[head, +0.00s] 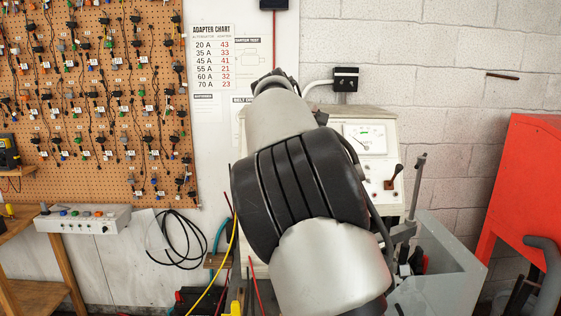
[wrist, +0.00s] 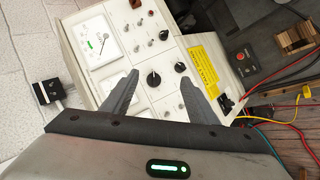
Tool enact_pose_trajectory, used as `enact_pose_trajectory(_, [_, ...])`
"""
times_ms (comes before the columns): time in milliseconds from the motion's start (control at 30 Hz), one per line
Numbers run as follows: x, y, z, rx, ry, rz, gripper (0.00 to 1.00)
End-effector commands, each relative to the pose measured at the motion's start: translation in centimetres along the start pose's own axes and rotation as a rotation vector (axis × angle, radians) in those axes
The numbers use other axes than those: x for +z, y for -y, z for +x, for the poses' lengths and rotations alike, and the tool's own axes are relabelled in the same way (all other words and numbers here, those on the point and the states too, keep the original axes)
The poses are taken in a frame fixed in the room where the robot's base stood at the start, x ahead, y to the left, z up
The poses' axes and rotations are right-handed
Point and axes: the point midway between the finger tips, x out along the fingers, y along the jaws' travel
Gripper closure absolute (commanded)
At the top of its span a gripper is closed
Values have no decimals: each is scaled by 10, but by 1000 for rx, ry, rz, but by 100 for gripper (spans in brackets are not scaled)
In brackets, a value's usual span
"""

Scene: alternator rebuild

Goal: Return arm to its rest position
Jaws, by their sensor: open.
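My gripper (wrist: 161,97) is open and empty in the wrist view, its two grey fingers apart in front of the tester's white control panel. I cannot tell whether the fingertips touch the panel. The white test machine (head: 391,130) stands behind my arm in the head view, with a gauge and a lever on its front. Its panel also shows in the wrist view (wrist: 128,40), with a gauge and several black knobs. In the head view my arm reaches up and forward across the middle, covering much of the machine. My gripper's fingers are hidden there.
A pegboard (head: 90,110) with many hanging connectors is at left, above a grey switch box (head: 83,219). A red cabinet (head: 525,190) stands at right. A grey metal bin (head: 440,275) is beside the arm. Red, yellow and green cables (wrist: 290,122) lie right of the panel.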

Motion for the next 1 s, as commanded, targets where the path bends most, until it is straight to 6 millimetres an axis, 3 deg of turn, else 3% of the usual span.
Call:
enact_pose_trajectory(33, [35, -8, -1, -58, 3, 88, 46])
enact_pose_trajectory(100, [78, -4, -5, -147, 1, 208, 46])
enact_pose_trajectory(267, [157, 30, -38, -329, -19, 443, 46])
enact_pose_trajectory(500, [246, 122, -114, -497, -43, 676, 46])
enact_pose_trajectory(633, [287, 182, -146, -523, -35, 754, 46])
enact_pose_trajectory(800, [326, 241, -162, -512, -8, 819, 46])
enact_pose_trajectory(1000, [342, 266, -163, -498, 12, 846, 46])
